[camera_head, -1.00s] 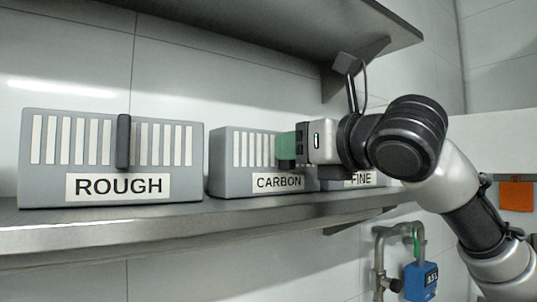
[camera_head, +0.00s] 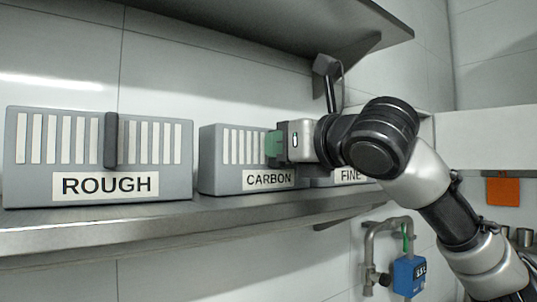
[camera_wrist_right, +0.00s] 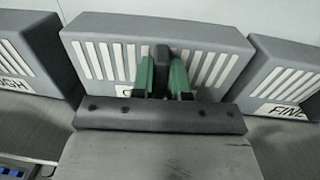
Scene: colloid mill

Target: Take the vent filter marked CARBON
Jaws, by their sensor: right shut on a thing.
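The grey vent filter marked CARBON (camera_head: 222,165) stands on the metal shelf, between the filters marked ROUGH and FINE. It has pale vertical slats and a dark upright handle. In the right wrist view the CARBON filter (camera_wrist_right: 100,50) fills the middle, its label mostly covered by my gripper. My right gripper (camera_head: 272,146) has green fingers. In the right wrist view the gripper (camera_wrist_right: 162,78) has one finger on each side of the handle (camera_wrist_right: 162,62) and is shut on it. The filter rests on the shelf. My left gripper is not in view.
The ROUGH filter (camera_head: 60,150) stands to the left, and the FINE filter (camera_head: 350,177) to the right, partly behind my arm. The shelf (camera_head: 120,228) has a front edge. An upper shelf (camera_head: 300,25) hangs above. Pipes with a blue meter (camera_head: 409,275) are below.

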